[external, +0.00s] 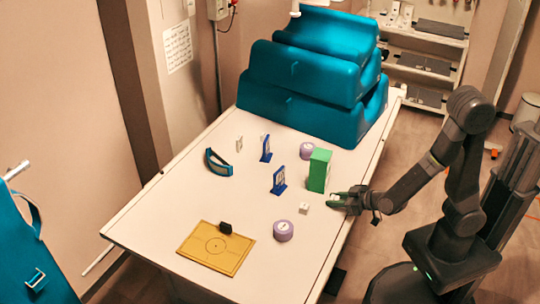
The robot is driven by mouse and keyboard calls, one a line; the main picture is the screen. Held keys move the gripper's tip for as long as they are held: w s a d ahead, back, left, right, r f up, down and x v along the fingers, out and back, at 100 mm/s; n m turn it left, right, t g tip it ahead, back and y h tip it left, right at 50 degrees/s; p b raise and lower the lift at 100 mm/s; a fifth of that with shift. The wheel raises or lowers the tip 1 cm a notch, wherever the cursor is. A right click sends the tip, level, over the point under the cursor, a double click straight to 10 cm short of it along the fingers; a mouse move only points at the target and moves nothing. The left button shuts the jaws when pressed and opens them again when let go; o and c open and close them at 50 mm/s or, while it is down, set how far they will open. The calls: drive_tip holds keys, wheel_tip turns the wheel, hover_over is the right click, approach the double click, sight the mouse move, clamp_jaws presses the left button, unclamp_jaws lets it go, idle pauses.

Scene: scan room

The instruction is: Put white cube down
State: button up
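A small white cube (304,208) sits on the white table, left of my gripper and just right of a purple roll. My gripper (331,201) is low over the table's right edge, pointing left. Its fingers look spread apart with nothing between them. A small gap shows between the fingertips and the cube, and the cube looks free of the gripper.
A green box (319,170) stands just behind my gripper. Purple rolls (284,231) (306,150), blue stands (279,181) (266,148), a blue band (218,163) and a yellow board (216,248) with a black block (225,227) are on the table (170,200). Teal cushions (310,75) fill its far end.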

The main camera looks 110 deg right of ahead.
sight(225, 239)
drive_tip(key=shift+r, duration=0.1)
drive_tip(key=shift+c, duration=0.5)
